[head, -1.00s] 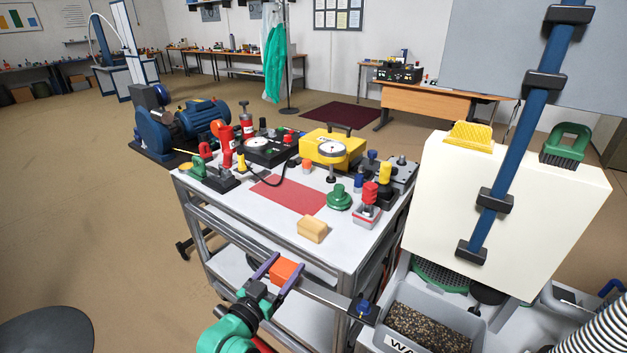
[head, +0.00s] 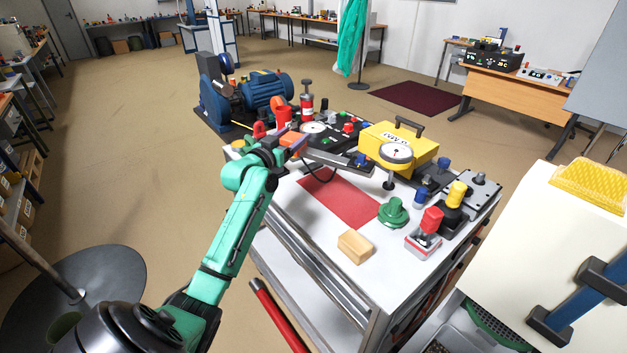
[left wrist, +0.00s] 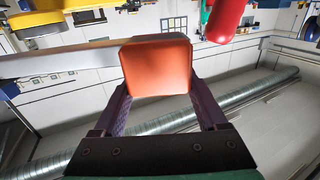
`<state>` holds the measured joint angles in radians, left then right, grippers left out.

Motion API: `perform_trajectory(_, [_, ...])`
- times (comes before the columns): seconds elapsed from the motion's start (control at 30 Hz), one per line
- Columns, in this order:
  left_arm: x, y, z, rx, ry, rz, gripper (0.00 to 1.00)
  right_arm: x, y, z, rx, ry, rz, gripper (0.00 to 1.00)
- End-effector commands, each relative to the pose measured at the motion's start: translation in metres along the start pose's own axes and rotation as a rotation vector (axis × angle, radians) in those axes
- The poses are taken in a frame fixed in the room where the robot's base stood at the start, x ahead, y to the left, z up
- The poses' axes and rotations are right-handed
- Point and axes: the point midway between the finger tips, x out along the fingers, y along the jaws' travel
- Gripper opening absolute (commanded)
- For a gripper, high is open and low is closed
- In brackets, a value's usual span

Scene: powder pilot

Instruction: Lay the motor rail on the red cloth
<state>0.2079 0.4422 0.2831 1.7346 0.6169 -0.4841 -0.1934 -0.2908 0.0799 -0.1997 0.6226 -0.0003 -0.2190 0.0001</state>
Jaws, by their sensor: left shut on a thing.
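My left gripper (head: 290,141) is shut on the orange block of the motor rail. The rail (head: 328,154) is a grey bar that reaches to the right from the block to a dark end piece with a blue knob. It is held over the back left part of the cart top. In the left wrist view the orange block (left wrist: 157,66) sits between the purple fingers, and the grey bar runs off to the left. The red cloth (head: 345,201) lies flat on the cart top, in front of the rail, with its upper surface clear. My right gripper is not in view.
A yellow case (head: 400,146) and a dial gauge (head: 394,156) stand behind the cloth. A green knob (head: 393,212) and a red-topped tool (head: 428,226) stand to its right. A tan block (head: 355,246) lies in front. Red bottles and a motor are at the back left.

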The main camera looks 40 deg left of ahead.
Motion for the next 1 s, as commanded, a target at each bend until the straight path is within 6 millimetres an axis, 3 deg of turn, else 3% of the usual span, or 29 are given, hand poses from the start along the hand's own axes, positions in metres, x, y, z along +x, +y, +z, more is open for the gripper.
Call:
perform_trajectory(0.13, [0.0, 0.0, 0.05, -0.001, -0.002, 0.0, 0.0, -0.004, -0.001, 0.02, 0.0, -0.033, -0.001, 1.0])
perform_trajectory(0.3, [0.0, -0.001, 0.096, 0.002, 0.001, -0.002, 0.0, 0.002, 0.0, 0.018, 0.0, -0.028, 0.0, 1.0])
perform_trajectory(0.6, [0.0, 0.0, 0.147, 0.003, 0.004, 0.0, 0.0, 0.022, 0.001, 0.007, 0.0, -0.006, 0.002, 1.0])
perform_trajectory(0.83, [0.0, 0.0, 0.147, 0.003, 0.005, -0.001, 0.0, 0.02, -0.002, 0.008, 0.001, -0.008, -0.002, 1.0])
perform_trajectory(0.87, [0.0, 0.0, 0.149, 0.003, 0.001, 0.0, 0.86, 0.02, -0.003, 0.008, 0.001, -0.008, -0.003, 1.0])
perform_trajectory(0.9, [0.0, 0.0, 0.149, 0.003, 0.001, 0.0, 1.0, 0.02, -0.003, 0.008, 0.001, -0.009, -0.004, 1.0])
perform_trajectory(1.0, [0.0, 0.0, 0.149, 0.003, 0.001, 0.0, 1.0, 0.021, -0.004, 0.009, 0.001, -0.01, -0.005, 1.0])
